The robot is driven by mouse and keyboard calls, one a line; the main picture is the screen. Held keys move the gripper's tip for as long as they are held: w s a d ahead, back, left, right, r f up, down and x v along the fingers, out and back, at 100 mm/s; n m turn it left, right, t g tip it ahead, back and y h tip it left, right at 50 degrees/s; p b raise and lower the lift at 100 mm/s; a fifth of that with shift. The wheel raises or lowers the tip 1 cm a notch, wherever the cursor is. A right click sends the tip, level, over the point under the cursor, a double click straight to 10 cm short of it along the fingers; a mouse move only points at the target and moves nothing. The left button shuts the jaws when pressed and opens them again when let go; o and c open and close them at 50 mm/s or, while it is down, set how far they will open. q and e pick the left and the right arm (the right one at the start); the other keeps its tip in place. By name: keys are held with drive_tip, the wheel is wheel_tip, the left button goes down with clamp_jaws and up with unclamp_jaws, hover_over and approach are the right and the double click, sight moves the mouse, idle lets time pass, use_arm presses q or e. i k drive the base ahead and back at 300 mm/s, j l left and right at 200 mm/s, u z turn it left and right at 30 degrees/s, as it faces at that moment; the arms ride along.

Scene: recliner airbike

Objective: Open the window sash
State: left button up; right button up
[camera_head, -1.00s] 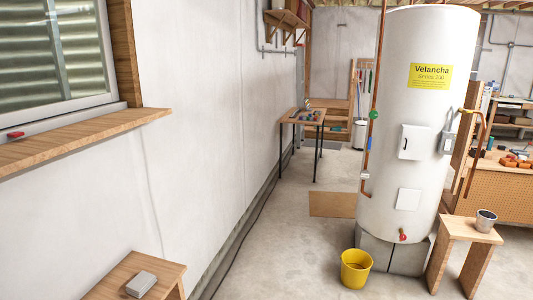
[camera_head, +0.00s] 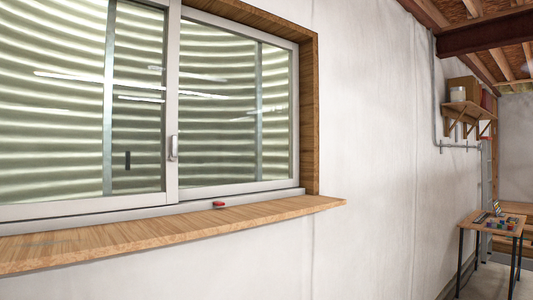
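The window fills the left of the head view, with a corrugated surface behind its glass. It has a left pane (camera_head: 55,100) and a right sash (camera_head: 235,100), and the two meet at an upright frame bar (camera_head: 171,100). A pale handle (camera_head: 173,148) sits on that bar. A small dark piece (camera_head: 127,160) shows on the left pane. A small red object (camera_head: 219,205) lies at the foot of the window, by the bottom track. No gap beside the sash is visible. Neither of my grippers is in view.
A wooden sill (camera_head: 160,231) juts out below the window. A small table (camera_head: 493,228) with small items stands at the far right, under a wall shelf (camera_head: 466,108). The white wall (camera_head: 375,150) between is bare.

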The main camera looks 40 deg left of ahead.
sight(14, 212)
drive_tip(key=u, duration=2.25)
